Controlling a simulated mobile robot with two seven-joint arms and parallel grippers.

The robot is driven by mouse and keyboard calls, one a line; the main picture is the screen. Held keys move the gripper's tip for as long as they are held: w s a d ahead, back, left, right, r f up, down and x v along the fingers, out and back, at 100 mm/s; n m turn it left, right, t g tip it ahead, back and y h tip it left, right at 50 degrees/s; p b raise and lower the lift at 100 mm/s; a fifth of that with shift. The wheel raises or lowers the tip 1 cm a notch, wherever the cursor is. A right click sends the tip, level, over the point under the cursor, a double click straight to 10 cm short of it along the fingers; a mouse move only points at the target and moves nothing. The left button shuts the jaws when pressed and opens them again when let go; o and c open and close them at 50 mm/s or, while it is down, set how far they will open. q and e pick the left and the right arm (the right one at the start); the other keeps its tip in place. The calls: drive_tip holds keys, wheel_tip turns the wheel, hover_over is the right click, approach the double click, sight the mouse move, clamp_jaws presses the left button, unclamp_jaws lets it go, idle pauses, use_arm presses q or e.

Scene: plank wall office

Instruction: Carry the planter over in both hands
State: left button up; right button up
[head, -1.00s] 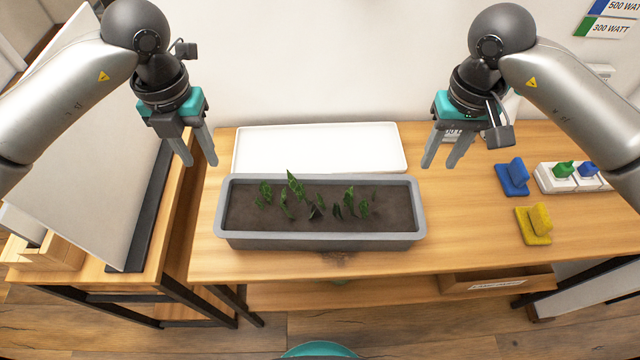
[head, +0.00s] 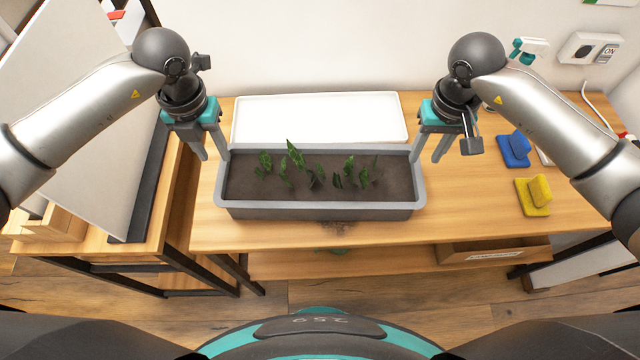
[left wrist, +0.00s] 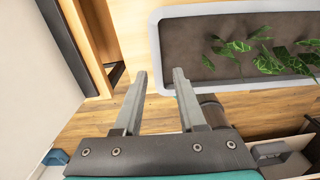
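The planter (head: 318,211) is a long grey trough of dark soil with several small green plants, resting level on the wooden table. My left gripper (head: 213,152) is open at its left end, and my right gripper (head: 428,150) is open at its right end. In the left wrist view, the two fingers (left wrist: 160,75) are apart with nothing clamped between them. The planter's rim (left wrist: 156,45) runs up from between the fingertips in that picture. Whether any finger touches the rim I cannot tell. A white tray (head: 320,101) lies flat on the table behind the planter.
A side table with a large pale panel (head: 95,140) stands at left. A cardboard box (head: 494,250) sits on the shelf below. A wall socket (head: 590,47) is at back right.

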sight(224, 173)
use_arm(q)
wheel_tip(224, 173, down, 7)
drive_tip(key=shift+r, duration=0.15)
use_arm(e)
wheel_tip(224, 173, down, 7)
drive_tip(key=shift+r, duration=0.15)
use_arm(q)
drive_tip(key=shift+c, duration=0.2)
use_arm(e)
drive_tip(key=shift+c, duration=0.2)
